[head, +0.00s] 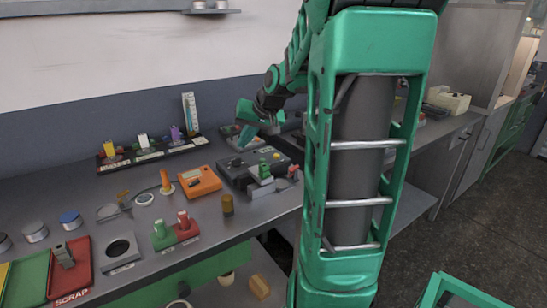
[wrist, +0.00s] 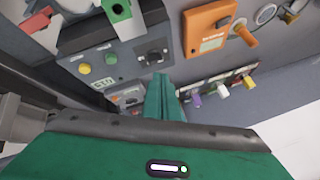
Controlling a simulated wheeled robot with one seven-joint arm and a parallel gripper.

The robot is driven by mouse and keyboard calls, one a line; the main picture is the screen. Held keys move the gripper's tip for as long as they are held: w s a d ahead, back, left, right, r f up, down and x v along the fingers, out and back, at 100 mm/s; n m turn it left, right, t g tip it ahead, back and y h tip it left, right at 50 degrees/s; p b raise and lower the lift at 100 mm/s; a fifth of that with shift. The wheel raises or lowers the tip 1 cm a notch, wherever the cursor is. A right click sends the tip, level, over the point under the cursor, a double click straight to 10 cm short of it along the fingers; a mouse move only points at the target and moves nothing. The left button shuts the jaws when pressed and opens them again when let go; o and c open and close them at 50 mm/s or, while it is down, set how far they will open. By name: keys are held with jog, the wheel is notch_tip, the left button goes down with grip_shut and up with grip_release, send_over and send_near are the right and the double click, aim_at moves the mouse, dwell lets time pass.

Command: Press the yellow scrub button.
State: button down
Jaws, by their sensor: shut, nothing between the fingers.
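In the head view the yellow button (head: 277,156) shows small on the box (head: 232,172), near a green clamp-like part. My gripper (head: 243,141) is shut and empty, above the back of that box. In the wrist view the closed fingers (wrist: 161,82) are apart from the yellow button, to its right. Any label at the button is unreadable.
An orange meter (head: 199,182) lies left of the box. A rack of coloured-handled tools (head: 150,150) stands along the wall. The red scrap tray (head: 72,270) is at front left. My arm hides the right of the bench.

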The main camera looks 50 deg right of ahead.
jog(key=s+d+r+m+t+h, duration=0.1)
jog(key=s+d+r+m, duration=0.1)
jog(key=d, duration=1.1)
jog(key=shift+d+r+m+t, duration=0.4)
jog(key=shift+r+m, duration=0.05)
jog(key=shift+m, duration=0.15)
send_over(277, 156)
notch_tip(277, 156, down, 8)
jog(key=shift+s+d+f, duration=0.1)
jog(key=shift+s+d, duration=0.05)
jog(key=shift+f, duration=0.3)
jog(key=shift+s+f, duration=0.15)
jog(key=shift+f, duration=0.75)
dwell(2.0)
jog(key=shift+r, duration=0.95)
